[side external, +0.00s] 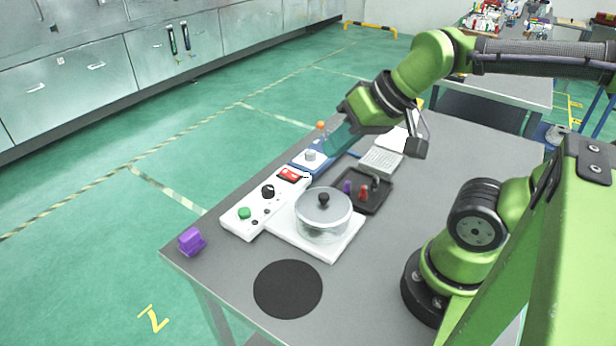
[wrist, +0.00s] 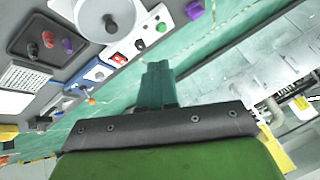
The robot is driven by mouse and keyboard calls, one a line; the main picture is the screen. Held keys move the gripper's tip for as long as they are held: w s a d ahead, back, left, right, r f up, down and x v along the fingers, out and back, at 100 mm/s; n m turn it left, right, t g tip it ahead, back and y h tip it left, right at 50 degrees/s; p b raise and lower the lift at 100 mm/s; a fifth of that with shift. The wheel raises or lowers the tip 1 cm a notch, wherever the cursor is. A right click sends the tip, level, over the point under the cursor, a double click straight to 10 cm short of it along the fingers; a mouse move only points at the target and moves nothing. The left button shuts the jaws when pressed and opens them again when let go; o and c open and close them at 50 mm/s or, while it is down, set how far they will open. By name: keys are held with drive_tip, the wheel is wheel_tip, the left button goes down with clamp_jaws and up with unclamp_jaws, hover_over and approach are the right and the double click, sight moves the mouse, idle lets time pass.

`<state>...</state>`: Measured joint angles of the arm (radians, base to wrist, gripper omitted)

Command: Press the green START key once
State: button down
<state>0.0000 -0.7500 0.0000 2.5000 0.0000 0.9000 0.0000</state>
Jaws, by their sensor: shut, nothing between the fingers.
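The green START key (side external: 244,213) is a round green button near the front-left end of a long white control panel (side external: 232,226). It also shows in the wrist view (wrist: 160,27), near the top centre. My gripper (side external: 333,146) has teal fingers, shut and empty, in the air around the blue unit beyond the panel's far end, well apart from the key. In the wrist view the closed fingers (wrist: 157,66) point up the picture. The key is unobstructed in both views.
The panel also has a black knob (side external: 268,191) and a red switch (side external: 289,174). A lidded glass pot (side external: 323,220) stands beside it. A blue unit with a pale knob (side external: 310,156), a dark tray with pegs (side external: 377,199) and a purple block (side external: 191,241) are nearby.

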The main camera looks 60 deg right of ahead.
drive_tip(key=w+f+n+g+h, duration=0.1)
drive_tip(key=w+f+n+h, duration=0.1)
drive_tip(key=w+f+n, duration=0.55)
drive_tip(key=w+a+f+n+t+y, duration=0.2)
drive_tip(key=w+a+n, duration=0.2)
drive_tip(key=w+n, duration=0.4)
drive_tip(key=w, duration=0.4)
drive_tip(key=shift+t, duration=0.4)
drive_tip(key=shift+a+f, duration=0.1)
drive_tip(key=shift+f, duration=0.05)
